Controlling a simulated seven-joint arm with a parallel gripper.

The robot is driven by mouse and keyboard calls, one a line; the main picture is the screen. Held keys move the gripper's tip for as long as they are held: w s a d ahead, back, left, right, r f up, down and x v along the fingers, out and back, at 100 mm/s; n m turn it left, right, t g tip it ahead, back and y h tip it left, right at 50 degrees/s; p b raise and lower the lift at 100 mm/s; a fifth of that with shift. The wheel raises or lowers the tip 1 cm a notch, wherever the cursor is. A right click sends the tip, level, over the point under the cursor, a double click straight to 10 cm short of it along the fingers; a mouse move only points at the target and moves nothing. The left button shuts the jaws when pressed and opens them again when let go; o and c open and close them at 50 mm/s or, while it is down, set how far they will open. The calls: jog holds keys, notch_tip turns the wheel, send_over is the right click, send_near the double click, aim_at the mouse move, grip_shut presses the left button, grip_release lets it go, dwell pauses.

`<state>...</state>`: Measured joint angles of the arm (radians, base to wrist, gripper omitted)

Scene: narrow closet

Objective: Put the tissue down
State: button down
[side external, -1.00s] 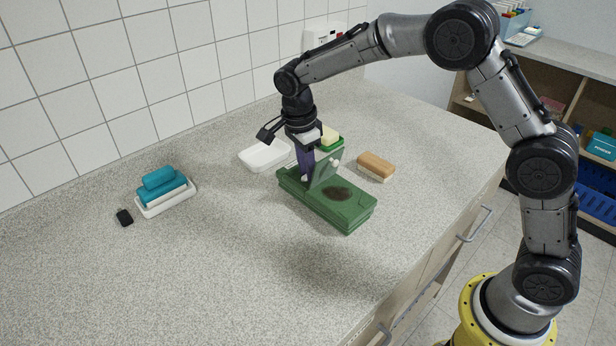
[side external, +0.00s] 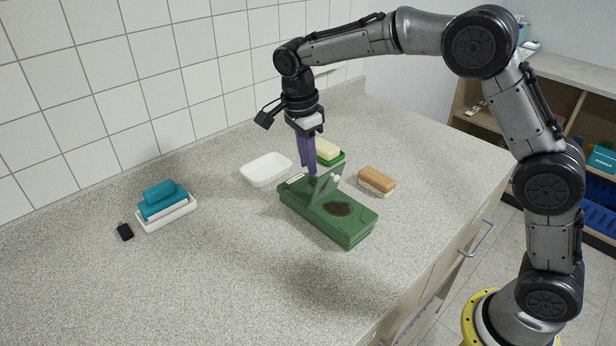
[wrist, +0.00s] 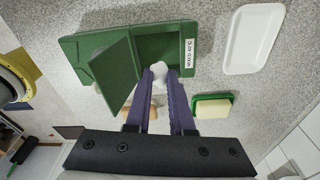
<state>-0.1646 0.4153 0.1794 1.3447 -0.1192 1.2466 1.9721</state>
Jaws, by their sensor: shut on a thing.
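My gripper (side external: 311,172), with purple fingers, points down just above the open end of a green box (side external: 352,229) on the counter. In the wrist view my fingertips (wrist: 160,72) are shut on a small white lump, which looks like the tissue (wrist: 158,68). In the side view the fingers hide most or all of it. The wrist view shows the opening next to a white label (wrist: 189,56). I cannot tell whether the tissue touches the box.
A white tray (side external: 266,169) is left of the box, and a yellow-and-green sponge (side external: 328,151) behind it. A brown brush (side external: 377,180) is at right. Teal sponges (side external: 162,198) lie in a white dish, with a black fob (side external: 125,232) nearby. The front-left counter is clear.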

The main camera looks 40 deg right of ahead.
notch_tip(320, 180, up, 2)
jog(key=shift+r, duration=0.6)
jog(key=shift+r+n, duration=0.1)
jog(key=shift+n, duration=0.5)
jog(key=n, duration=0.4)
jog(key=shift+w+a+n+t, duration=0.2)
jog(key=shift+a+n+t, duration=0.05)
jog(key=shift+n+t, duration=0.15)
jog(key=n, duration=0.5)
jog(key=shift+w+y, duration=0.25)
jog(key=shift+y, duration=0.05)
jog(key=n, duration=0.5)
jog(key=shift+w+r+t, duration=0.2)
jog(key=shift+t, duration=0.2)
jog(key=n, duration=0.2)
jog(key=n+y, duration=0.1)
jog(key=n, duration=0.1)
send_over(266, 172)
jog(key=f, duration=0.5)
jog(key=s+f, duration=0.1)
jog(key=f, duration=0.2)
jog(key=shift+d+f, duration=0.1)
jog(key=shift+f, duration=0.15)
jog(key=shift+w+f, duration=0.35)
jog(key=shift+f, duration=1.5)
